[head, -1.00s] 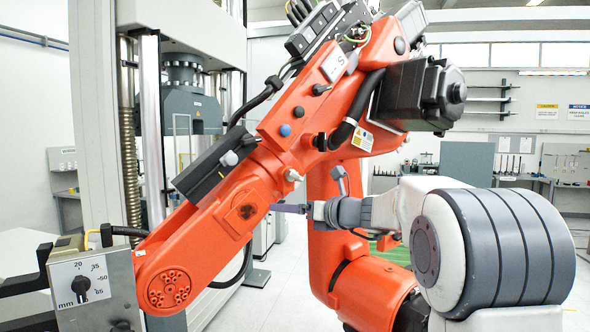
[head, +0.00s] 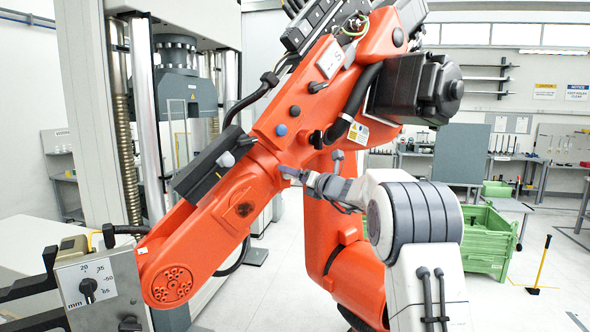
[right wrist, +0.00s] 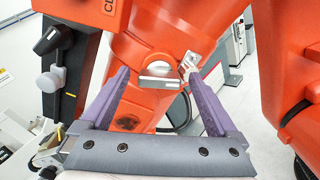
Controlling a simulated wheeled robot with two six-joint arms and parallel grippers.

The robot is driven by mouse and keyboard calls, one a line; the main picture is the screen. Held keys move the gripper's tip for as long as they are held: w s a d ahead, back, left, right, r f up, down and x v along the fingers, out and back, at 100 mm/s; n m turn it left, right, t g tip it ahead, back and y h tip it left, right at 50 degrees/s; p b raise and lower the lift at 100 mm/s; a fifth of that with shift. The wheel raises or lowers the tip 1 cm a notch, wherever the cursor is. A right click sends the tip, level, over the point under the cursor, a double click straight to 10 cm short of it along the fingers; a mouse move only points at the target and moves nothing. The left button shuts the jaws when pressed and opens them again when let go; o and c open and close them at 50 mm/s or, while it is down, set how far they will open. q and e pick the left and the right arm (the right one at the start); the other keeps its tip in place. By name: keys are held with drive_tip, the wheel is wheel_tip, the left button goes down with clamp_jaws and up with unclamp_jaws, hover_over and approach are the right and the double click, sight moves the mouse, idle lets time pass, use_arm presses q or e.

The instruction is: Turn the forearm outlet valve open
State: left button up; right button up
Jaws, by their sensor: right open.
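The orange robot's forearm (head: 235,195) slopes across the head view. In the right wrist view a silver fitting with a flat bar handle (right wrist: 160,82), which looks like the outlet valve, sits on the orange forearm. My right gripper (right wrist: 155,72) is open, its two purple fingers on either side of this fitting. The bar lies crosswise between them, with gaps visible on both sides; I cannot tell how far it is in depth. In the head view my right gripper (head: 288,173) reaches the forearm's lower edge and hides the fitting. My left gripper is not in view.
A black box with a grey knob (right wrist: 52,78) is mounted on the forearm. A small metal fitting (right wrist: 190,62) is by the right fingertip. A dial box (head: 88,287) stands at lower left. A testing frame (head: 85,130) stands behind, and green crates (head: 487,235) at right.

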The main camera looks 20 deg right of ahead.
drive_tip(key=shift+w, duration=0.1)
drive_tip(key=c, duration=1.4)
drive_tip(key=shift+a+n+b, duration=0.2)
drive_tip(key=shift+n+b, duration=4.15)
drive_tip(key=shift+n, duration=1.05)
drive_tip(key=shift+a+n+b, duration=0.15)
drive_tip(key=shift+n+b, duration=4.15)
drive_tip(key=shift+n, duration=1.1)
